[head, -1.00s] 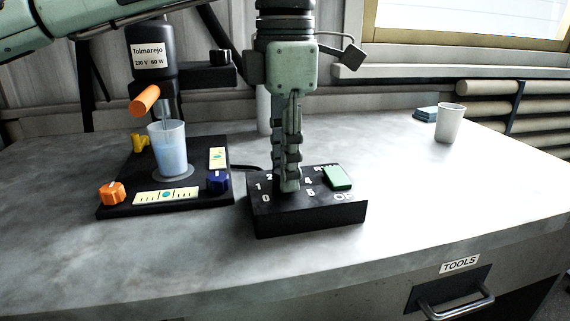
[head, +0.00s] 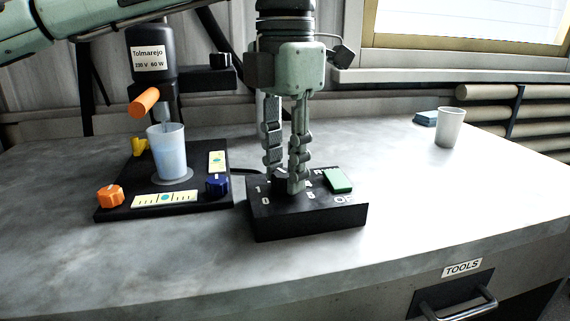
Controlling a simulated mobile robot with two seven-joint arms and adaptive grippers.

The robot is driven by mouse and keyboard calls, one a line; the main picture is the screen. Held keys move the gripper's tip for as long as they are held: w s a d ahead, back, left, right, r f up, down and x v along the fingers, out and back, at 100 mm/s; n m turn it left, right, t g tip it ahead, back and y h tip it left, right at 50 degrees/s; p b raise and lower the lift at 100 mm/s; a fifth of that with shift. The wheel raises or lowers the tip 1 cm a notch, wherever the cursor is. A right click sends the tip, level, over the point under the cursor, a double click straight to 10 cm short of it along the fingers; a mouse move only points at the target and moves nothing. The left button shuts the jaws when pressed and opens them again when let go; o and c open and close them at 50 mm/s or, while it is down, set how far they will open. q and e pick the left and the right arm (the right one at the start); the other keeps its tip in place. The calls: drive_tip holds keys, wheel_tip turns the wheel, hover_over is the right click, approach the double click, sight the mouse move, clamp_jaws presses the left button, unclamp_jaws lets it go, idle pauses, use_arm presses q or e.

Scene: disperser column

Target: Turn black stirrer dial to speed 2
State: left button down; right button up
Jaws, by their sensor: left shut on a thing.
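The black control box (head: 310,222) sits on the grey bench, with white digits around its dial and a green switch (head: 338,180) on its right. My left gripper (head: 285,182) points straight down over the box. Its two fingers are closed on the black stirrer dial (head: 282,181), which is mostly hidden between and behind the fingertips. The 0 and 1 show left of the dial; the 2 is covered by a finger. The dial's pointer cannot be made out. My right gripper is not in view.
The disperser (head: 152,48) stands behind left, with a beaker (head: 167,152) of bluish liquid on its black base (head: 110,208). The base carries orange, yellow and blue knobs.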

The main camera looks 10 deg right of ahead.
sight(285, 173)
use_arm(q)
drive_tip(key=c, duration=1.2)
unclamp_jaws()
drive_tip(key=shift+o, duration=0.2)
wheel_tip(285, 173, up, 12)
